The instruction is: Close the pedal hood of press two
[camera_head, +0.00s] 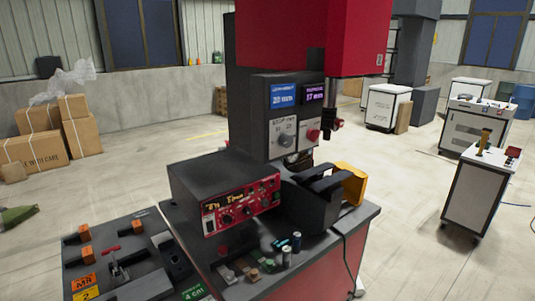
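A tall red-and-dark press (305,35) stands in the middle on a dark-topped bench (360,213). Its control panel has a blue display (283,96), a purple display and a red knob (313,134). I cannot tell from a legible label whether this is press two. A yellow-orange housing (353,182) sits at the right of the bench, partly behind a dark block (310,203) with black bars on top. It may be the pedal hood, but I cannot tell, nor whether it is open or shut. Neither of my grippers is in view.
A control box with a red front (241,206) stands on the bench, with small cylinders (286,257) before it. A dark panel (115,265) with a red-handled clamp lies at lower left. Cartons (55,140) and white carts (480,185) stand around. Floor at right is partly clear.

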